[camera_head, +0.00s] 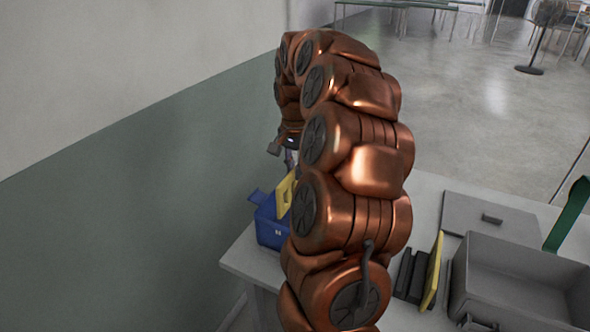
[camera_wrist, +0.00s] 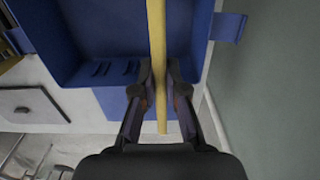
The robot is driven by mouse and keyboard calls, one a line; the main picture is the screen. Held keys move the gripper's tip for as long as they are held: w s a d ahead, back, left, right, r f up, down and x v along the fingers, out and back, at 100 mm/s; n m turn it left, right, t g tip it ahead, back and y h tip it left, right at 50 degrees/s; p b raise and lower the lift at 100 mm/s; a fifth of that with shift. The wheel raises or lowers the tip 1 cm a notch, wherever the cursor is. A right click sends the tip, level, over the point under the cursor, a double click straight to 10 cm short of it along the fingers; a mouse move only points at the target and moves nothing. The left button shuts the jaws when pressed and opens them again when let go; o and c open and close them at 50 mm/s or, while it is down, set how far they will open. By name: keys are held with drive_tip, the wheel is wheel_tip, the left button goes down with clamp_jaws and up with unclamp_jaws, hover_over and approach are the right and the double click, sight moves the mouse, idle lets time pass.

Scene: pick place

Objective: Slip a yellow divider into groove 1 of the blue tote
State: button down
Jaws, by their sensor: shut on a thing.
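The blue tote (camera_head: 268,232) stands at the left end of the table, partly hidden behind my arm. In the wrist view its blue wall (camera_wrist: 112,101) shows, with several slots along the inner edge. My gripper (camera_wrist: 160,72) is shut on a yellow divider (camera_wrist: 157,30), one finger on each side. The divider appears edge-on in the wrist view and crosses over the tote's wall. In the head view the held divider (camera_head: 284,194) shows tilted at the tote's top. I cannot tell whether its lower edge sits in a groove.
Another yellow divider (camera_head: 433,272) leans in a black rack (camera_head: 408,274) right of my arm. A grey open box (camera_head: 470,262) and a flat grey panel with a handle (camera_head: 483,216) are at the right. A wall runs close along the tote's left.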

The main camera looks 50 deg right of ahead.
drive_tip(key=shift+f+b, duration=2.8)
drive_tip(key=shift+f, duration=1.6)
idle(1.4)
idle(0.4)
drive_tip(key=c, duration=1.1)
unclamp_jaws()
drive_tip(key=shift+c, duration=0.2)
drive_tip(key=shift+c, duration=1.4)
drive_tip(key=shift+r, duration=0.15)
